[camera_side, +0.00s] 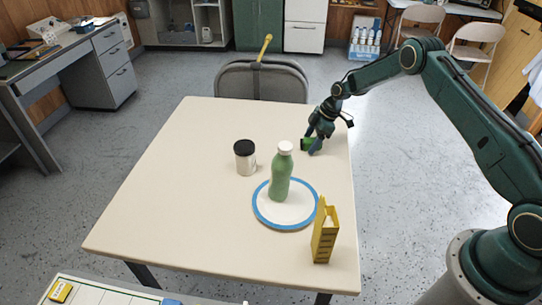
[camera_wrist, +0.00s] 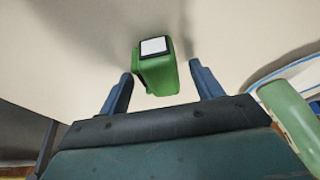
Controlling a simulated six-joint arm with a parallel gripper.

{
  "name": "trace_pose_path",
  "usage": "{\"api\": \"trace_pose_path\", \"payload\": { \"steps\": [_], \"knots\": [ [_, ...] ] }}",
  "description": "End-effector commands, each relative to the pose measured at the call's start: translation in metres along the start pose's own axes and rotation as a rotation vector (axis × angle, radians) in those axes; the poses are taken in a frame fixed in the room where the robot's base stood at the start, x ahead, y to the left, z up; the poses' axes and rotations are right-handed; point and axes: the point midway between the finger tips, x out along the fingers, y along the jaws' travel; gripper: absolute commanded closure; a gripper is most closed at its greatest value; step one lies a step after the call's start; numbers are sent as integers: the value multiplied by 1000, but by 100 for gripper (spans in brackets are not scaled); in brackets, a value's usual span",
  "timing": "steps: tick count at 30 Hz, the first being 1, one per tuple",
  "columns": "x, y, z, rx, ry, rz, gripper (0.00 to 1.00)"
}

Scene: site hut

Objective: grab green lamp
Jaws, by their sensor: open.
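The green lamp (camera_side: 306,144) lies on the cream table near its far right edge, partly hidden by my gripper in the side view. In the wrist view the green lamp (camera_wrist: 157,68) shows a white panel with a dark frame, and it sits between and just ahead of my fingertips. My gripper (camera_side: 315,146) is low over the table at the lamp. Its two blue-grey fingers (camera_wrist: 160,82) are apart, one on each side of the lamp; I cannot tell whether either touches it.
A green bottle (camera_side: 280,175) with a white cap stands on a blue-rimmed white plate (camera_side: 305,217); the bottle also shows in the wrist view (camera_wrist: 290,115). A black-lidded jar (camera_side: 245,158) and a yellow holder (camera_side: 325,235) stand nearby. The table's (camera_side: 165,190) left half is clear.

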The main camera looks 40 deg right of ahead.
Motion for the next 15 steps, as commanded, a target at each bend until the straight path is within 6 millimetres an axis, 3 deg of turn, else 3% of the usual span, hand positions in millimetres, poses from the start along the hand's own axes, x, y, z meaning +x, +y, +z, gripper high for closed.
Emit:
{"api": "trace_pose_path", "payload": {
  "steps": [13, 15],
  "knots": [
    [0, 0, 0, 0, 0, 1, 35],
    [0, 0, 0, 0, 0, 1, 46]
  ]
}}
